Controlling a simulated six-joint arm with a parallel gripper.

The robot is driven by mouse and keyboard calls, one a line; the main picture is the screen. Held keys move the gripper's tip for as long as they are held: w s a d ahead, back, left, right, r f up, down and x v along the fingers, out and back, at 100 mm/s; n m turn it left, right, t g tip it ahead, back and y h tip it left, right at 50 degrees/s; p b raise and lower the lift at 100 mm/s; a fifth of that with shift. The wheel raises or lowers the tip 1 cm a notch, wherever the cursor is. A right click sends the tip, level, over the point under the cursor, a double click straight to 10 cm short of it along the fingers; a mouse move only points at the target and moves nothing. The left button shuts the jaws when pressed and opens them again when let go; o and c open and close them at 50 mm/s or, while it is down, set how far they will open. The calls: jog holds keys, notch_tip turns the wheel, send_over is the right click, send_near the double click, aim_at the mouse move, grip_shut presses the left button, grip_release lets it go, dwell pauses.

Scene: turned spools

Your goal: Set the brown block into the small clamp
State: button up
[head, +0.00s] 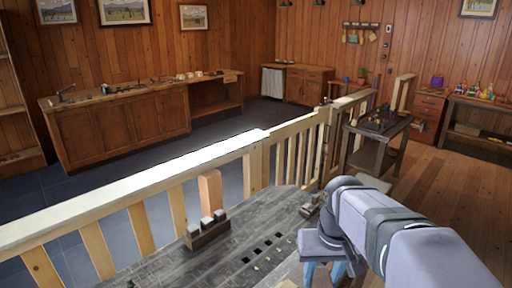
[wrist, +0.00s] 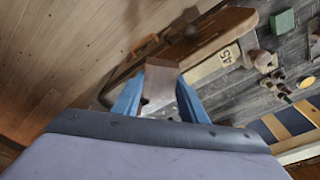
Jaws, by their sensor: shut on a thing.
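My gripper (wrist: 158,98) has two blue fingers, shut on a brown block (wrist: 160,80) that stands out between and beyond the fingertips in the wrist view. In the head view my gripper (head: 335,272) is low at the right of centre, over the near right edge of the grey bench, and the block is hidden there. I cannot pick out the small clamp for certain. Small brown wooden fittings (head: 310,208) stand on the bench's far right edge in the head view, partly behind my arm.
The grey bench top (head: 235,262) has a row of dark square holes. A wooden rack (head: 207,236) with pale-topped pieces stands on it. A wooden railing (head: 150,175) runs behind. The wrist view shows a board marked 45 (wrist: 228,56) and a green block (wrist: 283,22).

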jog(key=shift+w+r, duration=0.25)
jog(key=shift+w, duration=0.35)
jog(key=w+a+f, duration=0.1)
jog(key=w, duration=0.9)
jog(key=w+a+f+n, duration=0.2)
jog(key=a+f, duration=0.2)
jog(key=a, duration=0.5)
jog(key=s+a+f+n, duration=0.25)
jog(key=s+a, duration=0.35)
jog(key=a, duration=0.4)
jog(key=s+a+f+n+y, duration=0.1)
jog(key=s+a+f+n, duration=0.15)
jog(key=s+a, duration=0.65)
jog(key=s+a+f+n, duration=0.2)
jog(key=s+a+f, duration=0.15)
jog(key=a, duration=0.85)
jog(key=shift+g, duration=0.3)
jog(key=shift+s+f+p, duration=0.15)
jog(key=shift+f+p, duration=1.45)
jog(key=shift+f, duration=3.15)
